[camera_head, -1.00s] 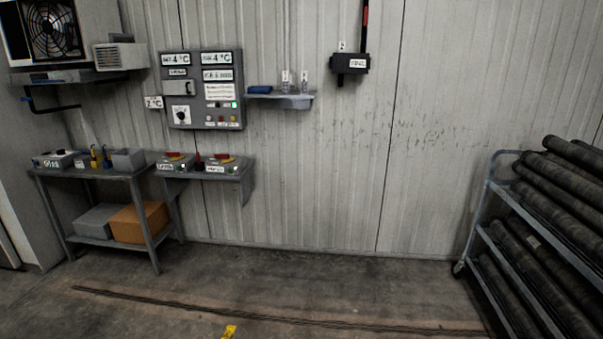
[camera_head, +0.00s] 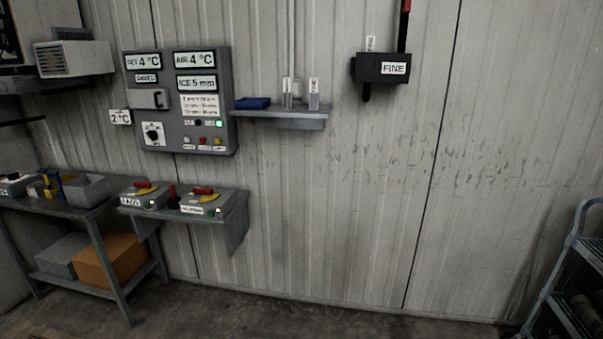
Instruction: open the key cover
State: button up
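The grey control panel (camera_head: 180,136) is fixed to the white ribbed wall at the left. Its displays read "SET 4 °C", "AIR 4 °C" and "ICE 5 mm". A small grey cover with a dark handle (camera_head: 149,99) sits at the panel's left, under a small label; it looks closed, and what is behind it is hidden. I cannot read any label that names it the key cover. A dark knob (camera_head: 153,134) is below it and a green light is lit at the right. My gripper is not in view.
A wall shelf (camera_head: 285,113) right of the panel holds a blue item and two small labelled pieces. Below the panel, a bracket shelf (camera_head: 228,211) carries two switch boxes. A table with boxes stands at the left, a rack (camera_head: 575,270) at the right. The middle floor is clear.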

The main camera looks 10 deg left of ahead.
aim_at(143, 100)
jog(key=i+j+u, duration=0.1)
jog(key=i+u, duration=0.35)
jog(key=i, duration=0.15)
jog(key=i+l+u, duration=0.1)
jog(key=i+u, duration=0.35)
jog(key=i+j+u, duration=0.1)
jog(key=i+j, duration=0.25)
jog(key=i+j+u, duration=0.1)
jog(key=i+j, duration=0.25)
jog(key=i, duration=0.2)
